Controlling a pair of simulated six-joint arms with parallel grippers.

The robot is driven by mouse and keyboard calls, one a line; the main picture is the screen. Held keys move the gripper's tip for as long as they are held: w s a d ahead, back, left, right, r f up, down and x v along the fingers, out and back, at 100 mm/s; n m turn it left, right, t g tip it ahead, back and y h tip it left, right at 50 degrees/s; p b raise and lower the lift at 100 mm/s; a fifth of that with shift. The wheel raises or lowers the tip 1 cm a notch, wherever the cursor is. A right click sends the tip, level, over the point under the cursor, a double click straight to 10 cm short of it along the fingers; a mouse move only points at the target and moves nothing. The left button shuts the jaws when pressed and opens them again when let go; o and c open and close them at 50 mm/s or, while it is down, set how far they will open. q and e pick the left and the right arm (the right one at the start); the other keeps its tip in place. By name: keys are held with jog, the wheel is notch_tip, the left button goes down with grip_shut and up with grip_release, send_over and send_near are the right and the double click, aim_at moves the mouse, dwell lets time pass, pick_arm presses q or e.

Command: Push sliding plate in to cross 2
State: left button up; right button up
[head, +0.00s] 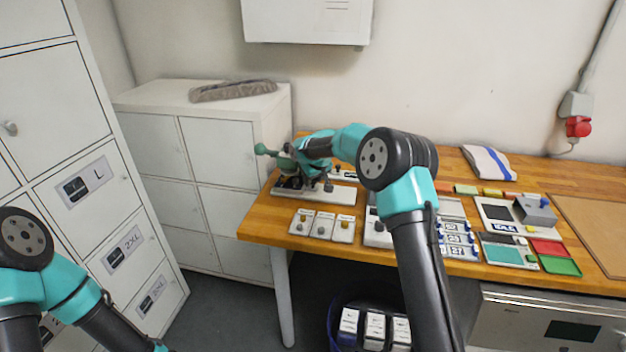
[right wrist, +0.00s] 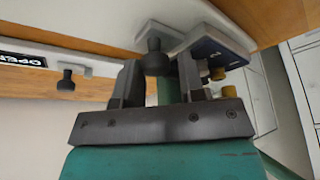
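My right gripper (head: 326,184) is low over the white base plate (head: 338,196) of a small press with a green ball handle (head: 262,149). In the right wrist view its two fingers (right wrist: 160,75) stand apart, with a dark knob (right wrist: 155,58) between or just beyond them. A gap shows beside the knob; whether a finger touches it I cannot tell. The knob sits on a pale plate (right wrist: 182,36), which may be the sliding plate, beside a dark blue block (right wrist: 218,48). No cross mark can be made out. My left gripper is out of view.
A second dark knob (right wrist: 66,80) stands by an upside-down label (right wrist: 20,60). Three small white plates (head: 322,226) lie in front of the press on the wooden table (head: 262,225). Trays and boxes (head: 510,250) fill the right side. Cabinets (head: 215,150) stand at left.

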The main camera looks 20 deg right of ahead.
jog(key=o, duration=0.3)
jog(key=v, duration=1.7)
jog(key=shift+r, duration=0.2)
